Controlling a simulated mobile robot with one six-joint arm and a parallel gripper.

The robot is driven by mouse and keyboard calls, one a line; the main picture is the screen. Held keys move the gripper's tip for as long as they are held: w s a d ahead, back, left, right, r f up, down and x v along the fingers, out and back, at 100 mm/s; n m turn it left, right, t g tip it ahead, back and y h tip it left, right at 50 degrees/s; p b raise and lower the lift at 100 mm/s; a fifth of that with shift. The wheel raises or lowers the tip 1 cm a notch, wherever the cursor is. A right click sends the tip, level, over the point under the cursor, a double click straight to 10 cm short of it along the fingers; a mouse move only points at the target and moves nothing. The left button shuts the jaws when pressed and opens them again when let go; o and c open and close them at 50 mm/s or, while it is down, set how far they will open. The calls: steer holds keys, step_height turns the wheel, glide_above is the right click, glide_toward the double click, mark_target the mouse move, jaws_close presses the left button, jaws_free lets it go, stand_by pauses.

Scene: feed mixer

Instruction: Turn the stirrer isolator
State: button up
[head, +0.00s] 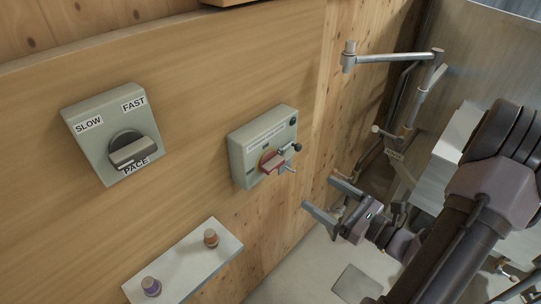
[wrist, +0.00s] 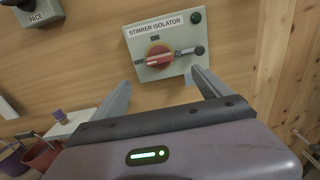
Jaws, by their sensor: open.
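The stirrer isolator (wrist: 164,45) is a pale green box on the wooden wall, with its label along the top in the wrist view. Its red rotary handle (wrist: 159,56) lies roughly level, and a dark-tipped lever (wrist: 197,50) sits at its right. In the head view the isolator (head: 243,160) is at the middle, with the red handle (head: 272,163) on its face. My gripper (head: 320,194) is open and empty, to the right of and below the isolator, apart from it. In the wrist view its two fingers (wrist: 158,88) point toward the box's lower part.
A pace box (head: 107,118) with a dark knob is left of the isolator. A white shelf (head: 190,262) below holds an orange-brown knob (head: 211,238) and a purple one (head: 151,286). A metal pipe arm (head: 395,57) juts out at upper right. The wall around the isolator is clear.

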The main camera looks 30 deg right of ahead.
mark_target(278, 166)
steer(key=p+x, duration=0.1)
steer(key=x, duration=1.4)
steer(key=shift+a, duration=0.25)
steer(key=c, duration=1.4)
